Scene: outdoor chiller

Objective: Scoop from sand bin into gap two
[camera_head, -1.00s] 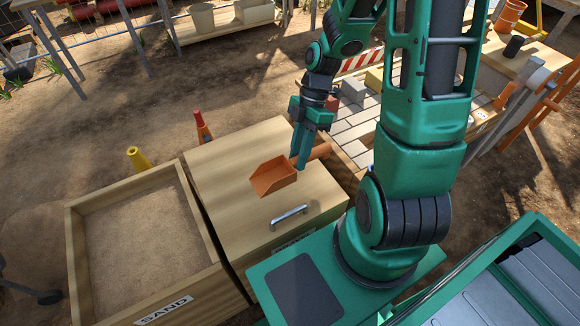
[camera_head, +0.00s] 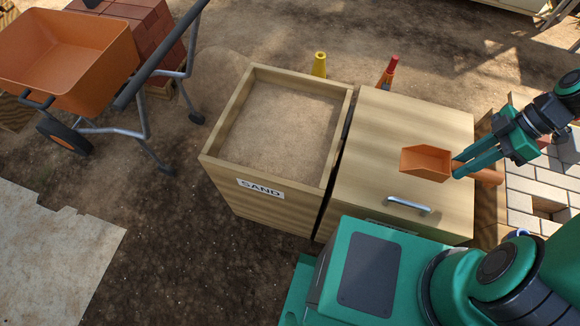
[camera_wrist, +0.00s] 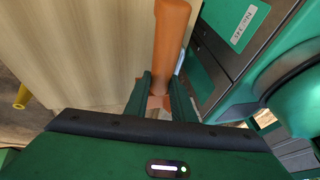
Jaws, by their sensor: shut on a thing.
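The sand bin (camera_head: 226,178), an open wooden box labelled SAND, stands in the middle of the head view, with level-looking sand (camera_head: 280,125) inside. My gripper (camera_head: 458,168) is shut on an orange scoop (camera_head: 426,163), to the right of the sand bin and over the closed wooden box beside it. The scoop's pan points left and looks empty.
The closed wooden box (camera_head: 390,130) has a metal handle (camera_head: 409,205) on its top. An orange wheelbarrow (camera_head: 75,60) and red bricks (camera_head: 145,30) are at left.

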